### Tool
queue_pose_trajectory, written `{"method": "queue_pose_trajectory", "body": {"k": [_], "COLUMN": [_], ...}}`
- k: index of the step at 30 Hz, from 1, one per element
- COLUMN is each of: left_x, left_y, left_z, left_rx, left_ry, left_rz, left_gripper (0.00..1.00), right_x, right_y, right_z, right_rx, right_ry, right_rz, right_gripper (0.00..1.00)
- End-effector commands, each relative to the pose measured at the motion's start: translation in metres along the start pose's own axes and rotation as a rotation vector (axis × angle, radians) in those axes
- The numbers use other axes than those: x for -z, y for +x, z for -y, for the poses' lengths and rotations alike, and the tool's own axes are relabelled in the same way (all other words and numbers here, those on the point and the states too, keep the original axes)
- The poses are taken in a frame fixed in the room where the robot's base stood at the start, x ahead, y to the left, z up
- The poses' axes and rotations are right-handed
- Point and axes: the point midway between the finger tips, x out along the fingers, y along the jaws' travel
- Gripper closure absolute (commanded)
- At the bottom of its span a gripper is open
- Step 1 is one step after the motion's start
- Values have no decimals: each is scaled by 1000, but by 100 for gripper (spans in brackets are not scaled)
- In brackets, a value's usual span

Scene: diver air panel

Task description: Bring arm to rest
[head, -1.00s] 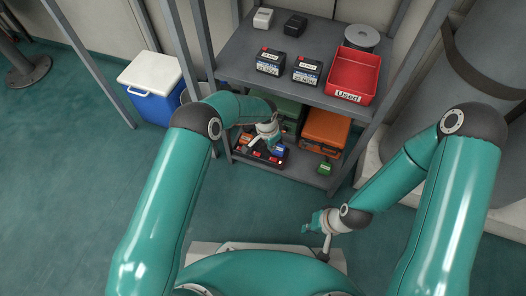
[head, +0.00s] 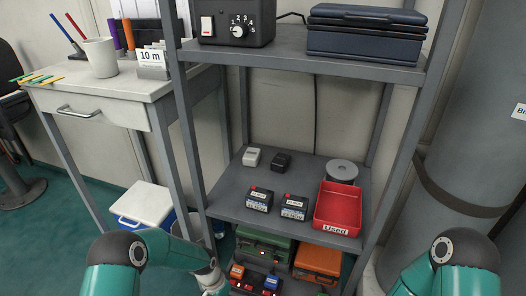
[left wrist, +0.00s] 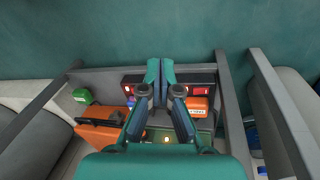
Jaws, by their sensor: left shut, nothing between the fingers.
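My left gripper (left wrist: 160,72) is shut with nothing between its fingers in the left wrist view. It is over the bottom shelf, in front of a black charger block (left wrist: 203,80) with red lights and an orange pack (left wrist: 198,106). In the head view my left arm comes in at the bottom left; its wrist is at the bottom edge beside the lower shelf, and the fingertips are not clearly seen. Of my right arm only the elbow part shows at the bottom right; its gripper is out of view.
The middle shelf (head: 232,190) holds a red tray (head: 337,208) marked "Used", black batteries (head: 259,200) and a grey reel (head: 342,171). Below are a green case (head: 262,247) and an orange case (head: 318,261). Grey shelf posts flank the left arm. A blue-white cooler (head: 143,205) stands left.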

Motion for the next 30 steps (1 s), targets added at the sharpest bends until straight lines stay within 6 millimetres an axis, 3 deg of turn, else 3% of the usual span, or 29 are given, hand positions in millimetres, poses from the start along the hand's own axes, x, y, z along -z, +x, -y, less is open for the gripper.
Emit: {"method": "queue_pose_trajectory", "body": {"k": [1,6,12,16,18,20,21,30], "left_x": [-28,-99,-156,-184,-192,-178,-176,-172], "left_y": [-4,-9,-19,-23,-25,-25,-43,-115], "left_z": [-8,-46,-87,-111,-116,-103,-106,-121], "left_rx": [-39,-132,-173,-172,-157,-125,-125,-127], "left_ry": [-63,-275,-475,-580,-646,-700,-708,-701], "left_rz": [5,-9,-23,-35,-61,-135,-138,-133], "left_gripper": [100,100,100,100,100,100,100,100], "right_x": [0,0,0,0,0,0,0,-1], "right_y": [-5,-10,-12,-12,-12,-12,-28,-98], "right_z": [2,4,4,4,4,4,10,36], "right_rx": [0,0,0,0,0,0,0,0], "right_ry": [0,0,0,0,0,0,1,0], "right_rz": [0,0,0,0,0,0,1,0], "right_gripper": [100,100,100,100,100,100,100,100]}}
